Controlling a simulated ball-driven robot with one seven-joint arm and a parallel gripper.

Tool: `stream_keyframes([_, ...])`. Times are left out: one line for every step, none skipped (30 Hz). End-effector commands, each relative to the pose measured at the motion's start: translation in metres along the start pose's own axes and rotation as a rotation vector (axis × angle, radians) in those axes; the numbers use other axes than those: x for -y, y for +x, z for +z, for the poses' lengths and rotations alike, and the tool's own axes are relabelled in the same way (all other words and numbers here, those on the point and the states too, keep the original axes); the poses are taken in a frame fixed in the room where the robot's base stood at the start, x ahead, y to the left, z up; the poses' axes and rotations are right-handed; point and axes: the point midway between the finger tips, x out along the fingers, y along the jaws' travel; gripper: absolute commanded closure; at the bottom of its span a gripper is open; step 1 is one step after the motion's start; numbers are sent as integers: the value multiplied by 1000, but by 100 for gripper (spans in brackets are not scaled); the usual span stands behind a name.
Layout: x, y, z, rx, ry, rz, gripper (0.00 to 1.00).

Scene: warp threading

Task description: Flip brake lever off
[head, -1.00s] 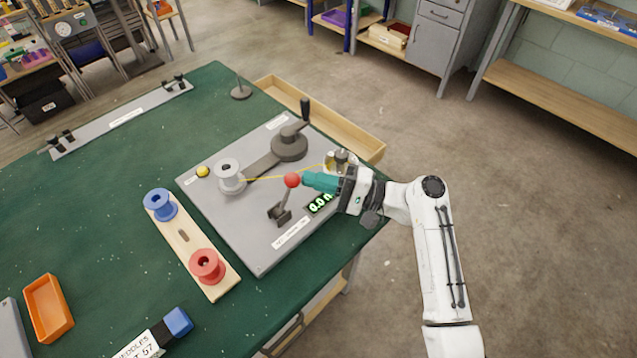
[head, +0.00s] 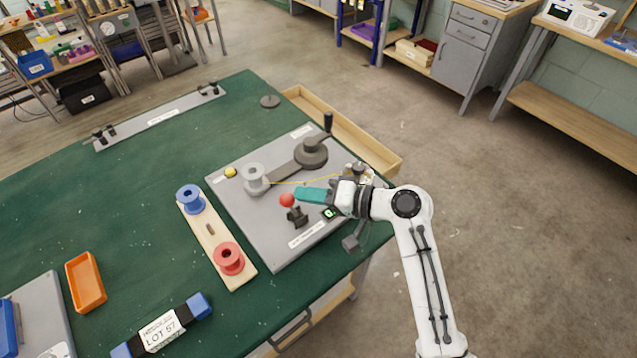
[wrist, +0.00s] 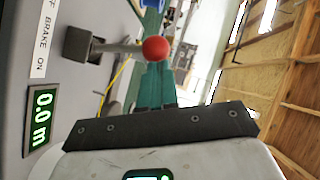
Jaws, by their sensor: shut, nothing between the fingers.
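The brake lever has a red ball knob (head: 287,200) on a short stem above a dark bracket (head: 298,216), on the grey plate's front part. In the head view it leans left of its bracket. My gripper (head: 299,195) has teal fingers, shut and empty, with the tips right beside the knob on its right. In the wrist view the knob (wrist: 156,48) stands just beyond the fingertips (wrist: 155,70); whether they touch is unclear. The brake label (wrist: 42,35) has ON at the end nearer the green display (wrist: 41,117), which reads 0.0 m.
A grey spool (head: 256,179) and a crank (head: 311,152) stand on the plate behind the lever. A thin yellow thread runs from the spool close past my fingers. A wooden holder with blue (head: 190,198) and red (head: 228,258) spools lies to the left.

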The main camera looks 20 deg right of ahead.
Motion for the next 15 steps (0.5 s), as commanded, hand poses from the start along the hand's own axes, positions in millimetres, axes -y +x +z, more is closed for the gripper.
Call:
stream_keyframes([6, 2, 4, 4, -34, 21, 100])
stream_keyframes([7, 3, 6, 4, -54, 34, 100])
stream_keyframes([8, 5, 9, 4, -78, 50, 100])
stream_keyframes([9, 6, 10, 4, -95, 63, 100])
stream_keyframes([10, 7, 12, 4, -112, 75, 100])
stream_keyframes([11, 9, 14, 3, -134, 88, 100])
stream_keyframes([11, 10, 15, 3, -149, 98, 100])
stream_keyframes([12, 11, 17, 3, -163, 107, 100])
stream_keyframes([11, 12, 18, 2, -160, 108, 100])
stream_keyframes([12, 12, 19, 2, -159, 108, 100])
stream_keyframes([12, 13, 20, 2, -158, 107, 100])
stream_keyframes([12, 14, 22, 1, -158, 107, 100])
stream_keyframes([13, 15, 23, 2, -158, 106, 100])
stream_keyframes([13, 16, 24, 2, -157, 106, 100])
stream_keyframes([13, 16, 25, 2, -157, 106, 100])
